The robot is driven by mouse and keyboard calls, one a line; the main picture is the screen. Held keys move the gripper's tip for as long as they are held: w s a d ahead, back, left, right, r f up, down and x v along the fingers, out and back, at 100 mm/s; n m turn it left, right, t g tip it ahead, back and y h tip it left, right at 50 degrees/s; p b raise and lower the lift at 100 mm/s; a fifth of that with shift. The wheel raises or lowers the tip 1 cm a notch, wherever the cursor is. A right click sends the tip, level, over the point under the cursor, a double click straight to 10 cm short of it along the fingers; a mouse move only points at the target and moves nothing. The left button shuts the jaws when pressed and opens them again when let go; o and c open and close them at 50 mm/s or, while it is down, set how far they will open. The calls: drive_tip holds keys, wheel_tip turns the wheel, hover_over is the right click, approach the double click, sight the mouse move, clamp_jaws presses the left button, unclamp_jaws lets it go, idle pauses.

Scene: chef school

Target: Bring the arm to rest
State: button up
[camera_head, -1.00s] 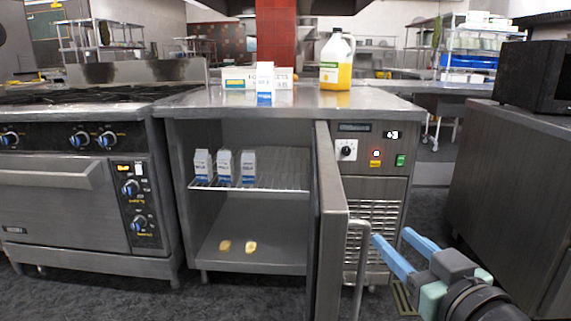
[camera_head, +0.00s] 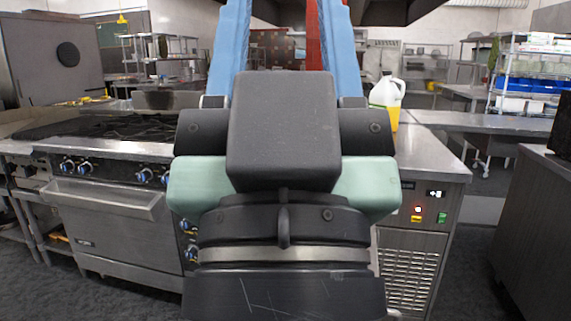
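My gripper (camera_head: 284,40) is raised close in front of the head camera and fills the middle of the view. Its two blue fingers point upward and stand wide apart, with nothing seen between them but the background. The fingertips reach the top edge of the picture. My arm hides most of the steel fridge counter (camera_head: 425,160), including its door and open inside.
A stove (camera_head: 110,205) with an oven stands at the left. A juice jug (camera_head: 388,95) stands on the counter, partly behind my gripper. A steel cabinet (camera_head: 535,215) is at the right edge. Dark floor (camera_head: 470,265) lies free between it and the counter.

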wheel_tip(320, 180, up, 24)
drive_tip(key=p, duration=2.2)
drive_tip(key=shift+r, duration=0.15)
drive_tip(key=shift+w, duration=0.1)
